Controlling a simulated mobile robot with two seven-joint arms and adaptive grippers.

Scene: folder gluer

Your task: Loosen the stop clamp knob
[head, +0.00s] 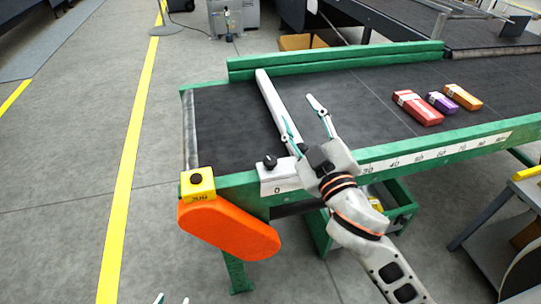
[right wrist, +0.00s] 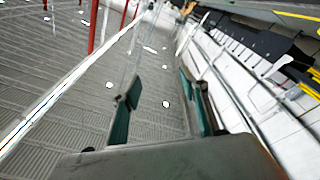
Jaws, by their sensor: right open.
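The black stop clamp knob (head: 270,161) sits on a white clamp block (head: 281,178) at the front rail, beside the 0 mark. A white stop bar (head: 270,92) runs from the block across the dark belt. My right gripper (head: 298,106) is open and empty, above the belt just right of the bar. Its fingers are up and to the right of the knob in the picture, apart from it. In the right wrist view the open fingers (right wrist: 158,85) have nothing between them, and the knob is not seen. My left gripper (head: 172,299) shows only two separated fingertips at the bottom edge.
Red (head: 417,107), purple (head: 440,102) and orange (head: 463,97) boxes lie on the belt (head: 360,88) at the right. A yellow button box (head: 197,184) and an orange guard (head: 230,228) are at the near left corner. Floor to the left is clear.

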